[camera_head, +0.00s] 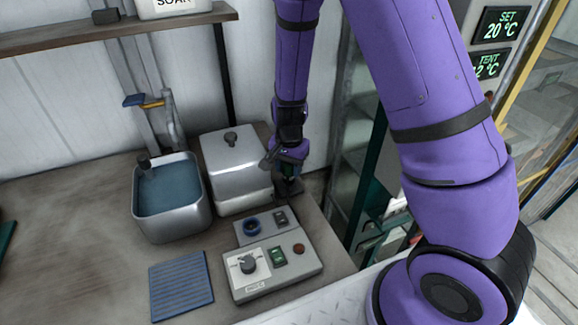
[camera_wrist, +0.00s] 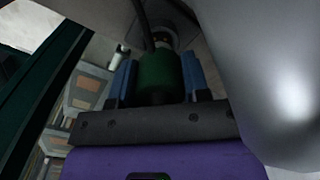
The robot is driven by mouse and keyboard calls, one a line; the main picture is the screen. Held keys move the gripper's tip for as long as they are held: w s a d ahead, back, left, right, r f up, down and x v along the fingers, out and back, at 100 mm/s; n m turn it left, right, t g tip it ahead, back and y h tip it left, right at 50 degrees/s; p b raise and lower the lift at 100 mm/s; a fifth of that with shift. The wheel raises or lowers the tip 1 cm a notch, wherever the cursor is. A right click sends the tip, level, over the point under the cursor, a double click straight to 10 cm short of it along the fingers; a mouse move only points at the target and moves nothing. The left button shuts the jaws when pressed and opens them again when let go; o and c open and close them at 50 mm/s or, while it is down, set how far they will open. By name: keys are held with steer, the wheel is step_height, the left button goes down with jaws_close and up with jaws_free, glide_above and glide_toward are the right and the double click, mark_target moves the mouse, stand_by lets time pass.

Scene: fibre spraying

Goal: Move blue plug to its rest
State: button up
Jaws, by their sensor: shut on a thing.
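My gripper (camera_head: 289,172) is beside the right side of the lidded steel box, above the bench's right edge. In the wrist view my gripper (camera_wrist: 160,80) has its two blue-padded fingers shut on a green cylinder (camera_wrist: 158,75), with a dark cord or stem beyond it. No plug that is clearly blue shows in my grip. A round blue ring with a dark centre (camera_head: 252,227) sits on the upper left of the grey control box (camera_head: 240,292). I cannot tell whether it is a plug or a socket. The far end of the held thing is hidden.
The lidded steel box (camera_head: 232,160) stands close to my gripper and fills the right of the wrist view (camera_wrist: 285,70). A water-filled tank (camera_head: 170,232) is left of it. A blue ribbed mat (camera_head: 181,286) lies in front. Glass-fronted shelves (camera_head: 355,150) are at right.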

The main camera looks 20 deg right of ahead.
steer(key=shift+f, duration=1.45)
steer(key=o, duration=1)
steer(key=shift+o, duration=0.2)
step_height(320, 180, up, 11)
steer(key=shift+f, duration=0.1)
